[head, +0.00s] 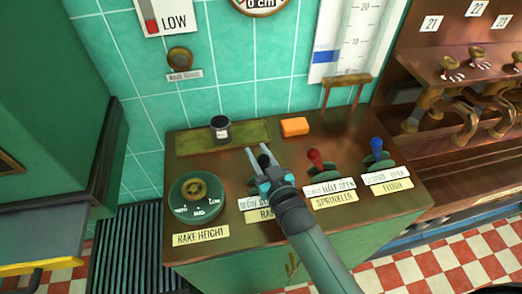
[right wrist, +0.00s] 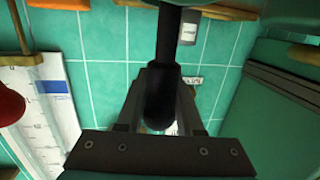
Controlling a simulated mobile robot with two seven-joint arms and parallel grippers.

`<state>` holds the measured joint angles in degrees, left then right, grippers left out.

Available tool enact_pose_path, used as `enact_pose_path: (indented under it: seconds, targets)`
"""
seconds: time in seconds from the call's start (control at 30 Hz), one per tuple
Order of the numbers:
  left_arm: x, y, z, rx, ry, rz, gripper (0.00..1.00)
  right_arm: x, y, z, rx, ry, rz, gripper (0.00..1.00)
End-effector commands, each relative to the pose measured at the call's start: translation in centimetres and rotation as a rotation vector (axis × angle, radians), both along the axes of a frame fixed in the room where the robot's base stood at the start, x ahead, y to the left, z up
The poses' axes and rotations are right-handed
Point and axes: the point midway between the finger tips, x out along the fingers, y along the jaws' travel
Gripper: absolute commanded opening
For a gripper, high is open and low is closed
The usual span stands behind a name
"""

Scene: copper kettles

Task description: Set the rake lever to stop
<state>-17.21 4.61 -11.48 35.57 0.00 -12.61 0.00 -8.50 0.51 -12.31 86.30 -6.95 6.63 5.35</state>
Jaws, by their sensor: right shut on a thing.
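The rake lever (head: 264,161) has a black knob and stands on the console between the round dial and the red lever. My right gripper (head: 264,157) is shut on this knob, with a finger on each side. In the right wrist view the black knob (right wrist: 160,105) and its dark shaft sit between the fingers (right wrist: 160,95). The lever's position plate (head: 257,203) starts with "SLOW"; my gripper and arm hide the rest, and the name plate below is partly covered. I cannot tell which marked position the lever is at. My left gripper is not in view.
The rake height dial (head: 197,194) is left of the lever. The red sprinkler lever (head: 314,158) and blue flush lever (head: 376,147) stand close on the right. A dark jar (head: 220,127) on a tray and an orange block (head: 295,127) lie behind.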

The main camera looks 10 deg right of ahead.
Motion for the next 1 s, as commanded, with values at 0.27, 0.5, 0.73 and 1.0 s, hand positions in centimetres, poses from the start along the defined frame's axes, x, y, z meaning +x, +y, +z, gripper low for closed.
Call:
enact_pose_path:
  seconds: [0.27,0.5,0.73,1.0]
  targets:
    - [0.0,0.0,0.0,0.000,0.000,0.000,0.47,0.0,0.0,0.0,0.002,0.000,0.001,0.54]
    - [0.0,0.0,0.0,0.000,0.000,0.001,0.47,0.0,0.0,0.0,0.002,0.000,0.001,0.66]
    - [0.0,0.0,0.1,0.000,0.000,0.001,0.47,-0.6,-0.2,0.0,0.003,0.001,0.000,0.66]
    - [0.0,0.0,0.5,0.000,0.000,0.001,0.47,-4.4,-1.0,0.4,0.002,0.001,0.001,0.66]
